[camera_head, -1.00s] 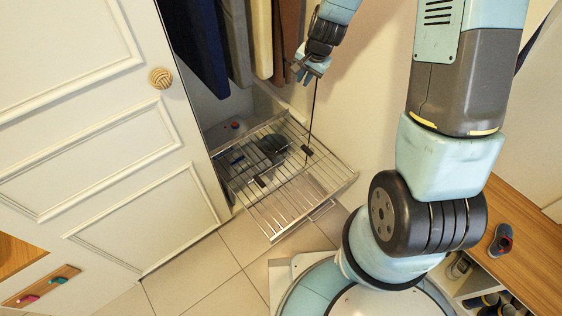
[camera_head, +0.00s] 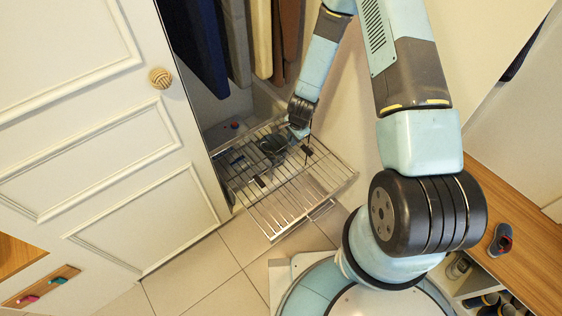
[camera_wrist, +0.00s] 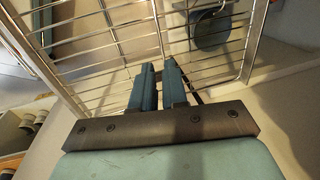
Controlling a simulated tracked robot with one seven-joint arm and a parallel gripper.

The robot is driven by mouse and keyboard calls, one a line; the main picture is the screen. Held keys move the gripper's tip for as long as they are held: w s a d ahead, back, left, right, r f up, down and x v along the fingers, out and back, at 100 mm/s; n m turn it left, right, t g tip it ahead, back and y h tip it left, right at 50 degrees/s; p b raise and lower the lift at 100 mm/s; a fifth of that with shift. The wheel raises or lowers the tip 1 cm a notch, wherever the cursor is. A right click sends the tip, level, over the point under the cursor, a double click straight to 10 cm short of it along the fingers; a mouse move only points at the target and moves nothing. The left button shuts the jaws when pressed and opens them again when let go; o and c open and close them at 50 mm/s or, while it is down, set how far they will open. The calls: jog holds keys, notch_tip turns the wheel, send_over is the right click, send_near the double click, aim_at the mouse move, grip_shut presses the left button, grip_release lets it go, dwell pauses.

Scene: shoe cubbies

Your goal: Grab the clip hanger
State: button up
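What looks like the clip hanger lies on the pulled-out wire rack (camera_head: 285,205). Its two dark clips show in the head view, one at the front left (camera_head: 260,181) and one at the back right (camera_head: 307,150). The bar between them is too thin to make out. My gripper (camera_head: 298,133) is low over the rack's back right part, near the right-hand clip. I cannot make out the hanger there.
A dark round object (camera_head: 273,143) lies on the rack left of my gripper; it also shows in the wrist view (camera_wrist: 211,30). Clothes (camera_head: 235,45) hang above. A white door (camera_head: 110,120) is at left. A wooden bench (camera_head: 530,245) with a shoe is at right.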

aim_at(287, 158)
jog(key=shift+w+a+f, duration=0.25)
jog(key=shift+w+f, duration=0.1)
jog(key=shift+f, duration=1.85)
jog(key=shift+w+a+f, duration=0.25)
jog(key=shift+w+f, duration=0.15)
jog(key=shift+f, duration=1.85)
jog(key=shift+w+a+f, duration=0.25)
jog(key=shift+w+f, duration=0.1)
jog(key=shift+f, duration=1.85)
jog(key=shift+c, duration=0.4)
jog(key=shift+c, duration=0.7)
grip_shut()
